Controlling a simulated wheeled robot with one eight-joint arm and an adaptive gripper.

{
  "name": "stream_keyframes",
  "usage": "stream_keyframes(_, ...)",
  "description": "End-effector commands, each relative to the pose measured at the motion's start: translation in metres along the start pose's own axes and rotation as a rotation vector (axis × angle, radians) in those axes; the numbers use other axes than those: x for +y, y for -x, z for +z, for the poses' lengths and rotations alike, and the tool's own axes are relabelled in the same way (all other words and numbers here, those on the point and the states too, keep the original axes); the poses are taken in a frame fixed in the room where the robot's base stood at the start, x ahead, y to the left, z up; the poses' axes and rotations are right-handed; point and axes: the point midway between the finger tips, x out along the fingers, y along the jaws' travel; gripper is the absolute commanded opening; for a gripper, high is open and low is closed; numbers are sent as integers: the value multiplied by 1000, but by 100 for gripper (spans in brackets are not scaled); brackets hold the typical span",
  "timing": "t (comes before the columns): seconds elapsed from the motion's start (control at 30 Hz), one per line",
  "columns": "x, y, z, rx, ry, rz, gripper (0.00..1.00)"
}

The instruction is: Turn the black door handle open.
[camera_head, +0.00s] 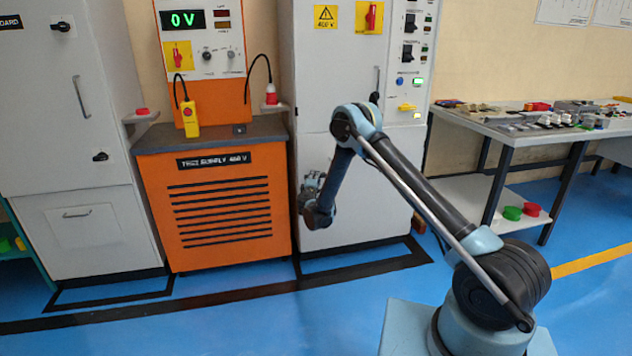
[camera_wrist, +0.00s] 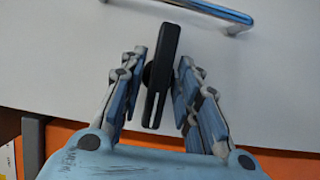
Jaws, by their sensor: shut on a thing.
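In the wrist view the black door handle (camera_wrist: 163,65) is a slim dark lever on a pale panel. It runs nearly up and down in that picture, its top leaning slightly right. My gripper (camera_wrist: 161,80) has a finger on each side of it and is shut on it. In the head view my gripper (camera_head: 313,188) is at the lower left front of the middle white cabinet (camera_head: 345,220). I cannot make out the handle there, as the gripper and arm cover that spot.
A metal bar handle (camera_wrist: 215,12) is fixed to the same panel. The orange test supply unit (camera_head: 215,235) stands close to the left of my gripper. A table with parts (camera_head: 520,138) stands at the right. The blue floor (camera_head: 250,325) in front is clear.

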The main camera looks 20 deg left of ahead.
Motion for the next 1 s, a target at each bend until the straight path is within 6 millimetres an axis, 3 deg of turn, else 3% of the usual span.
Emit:
stream_keyframes(0.57,0,-1,-2,4,-90,-38,1)
stream_keyframes(1.0,2,-4,2,-1,-404,-168,1)
